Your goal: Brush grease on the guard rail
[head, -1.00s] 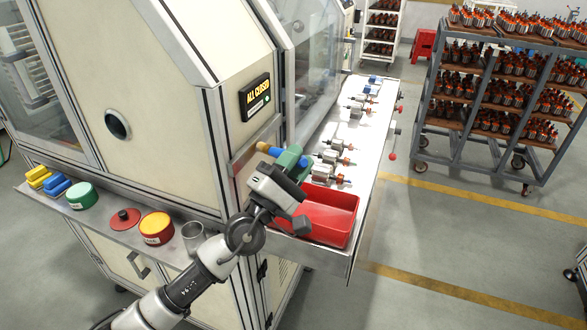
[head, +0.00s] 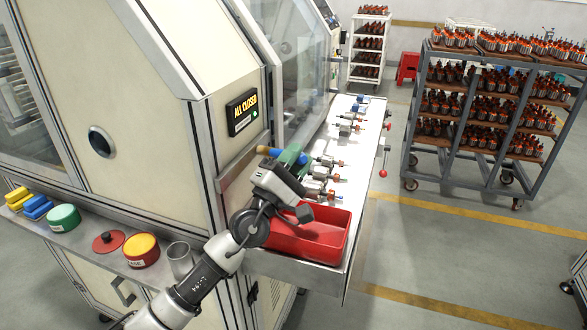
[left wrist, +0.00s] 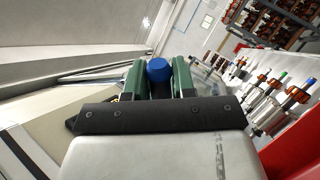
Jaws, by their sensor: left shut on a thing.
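My left gripper (head: 287,160) has green fingers and is shut on a brush (head: 269,152) with a blue part and a yellowish end. In the left wrist view, the brush's round blue end (left wrist: 158,70) shows between the two green fingers. The gripper is held beside the machine's corner, above the near end of the metal table. The open red grease tin (head: 142,252) with a yellow top stands on the left shelf, its red lid (head: 108,241) beside it. I cannot tell which machine edge is the guard rail, or whether the brush touches it. My right gripper is out of view.
A red bin (head: 330,245) sits at the table's near end, below the gripper. Several armatures (head: 328,174) lie along the table behind it. A metal cup (head: 180,258) and green tin (head: 64,217) stand on the shelf. The floor to the right is clear up to a loaded cart (head: 480,120).

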